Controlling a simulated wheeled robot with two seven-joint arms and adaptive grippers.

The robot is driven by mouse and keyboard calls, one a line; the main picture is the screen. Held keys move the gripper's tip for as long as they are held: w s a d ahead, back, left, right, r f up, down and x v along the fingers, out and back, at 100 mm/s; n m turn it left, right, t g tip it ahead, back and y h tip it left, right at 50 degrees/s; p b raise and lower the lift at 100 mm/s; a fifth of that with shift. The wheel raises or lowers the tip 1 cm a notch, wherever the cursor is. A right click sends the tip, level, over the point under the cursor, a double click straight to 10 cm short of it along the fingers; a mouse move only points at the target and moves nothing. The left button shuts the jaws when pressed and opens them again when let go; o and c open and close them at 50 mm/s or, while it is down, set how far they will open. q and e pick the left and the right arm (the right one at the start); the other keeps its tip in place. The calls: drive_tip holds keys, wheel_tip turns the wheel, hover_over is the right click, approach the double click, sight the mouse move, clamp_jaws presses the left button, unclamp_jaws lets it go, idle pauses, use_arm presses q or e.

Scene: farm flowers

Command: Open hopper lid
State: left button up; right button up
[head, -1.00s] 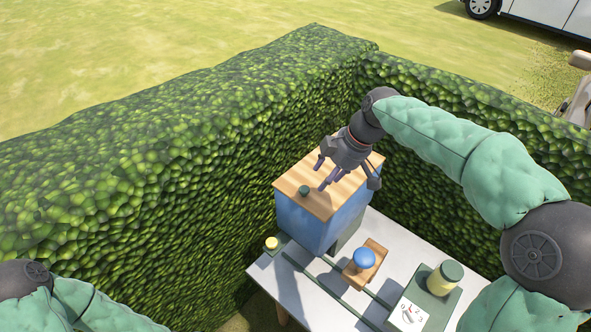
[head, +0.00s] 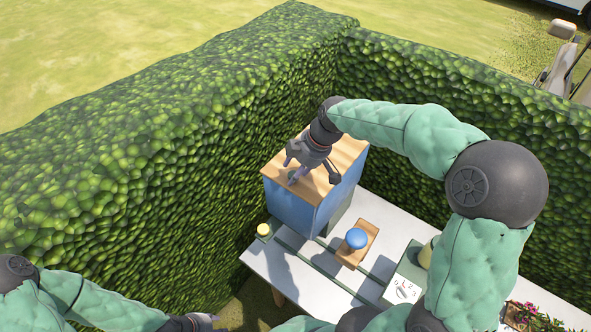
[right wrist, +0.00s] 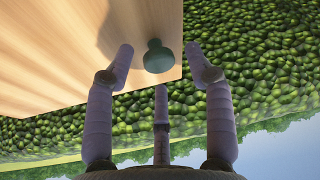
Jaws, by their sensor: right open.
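The hopper is a blue box (head: 289,210) with a light wooden lid (head: 341,158) on top, standing at the back of the white table. The lid lies closed on the box. A small dark green knob (right wrist: 158,57) sits near one edge of the lid. My right gripper (head: 291,176) is over the lid, pointing down at the knob. In the right wrist view its fingers are spread apart, with the knob ahead between them and nothing held. My left gripper (head: 200,322) shows only partly at the bottom edge, and its jaws are not clear.
A blue round button (head: 357,238) on a wooden block stands in front of the hopper. A small yellow knob (head: 263,229) is at the table's left edge. A card with a dial (head: 403,290) lies to the right. Tall hedges (head: 100,190) close in behind and left.

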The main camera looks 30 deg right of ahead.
drive_tip(key=shift+w+f, duration=0.15)
drive_tip(key=shift+f, duration=0.2)
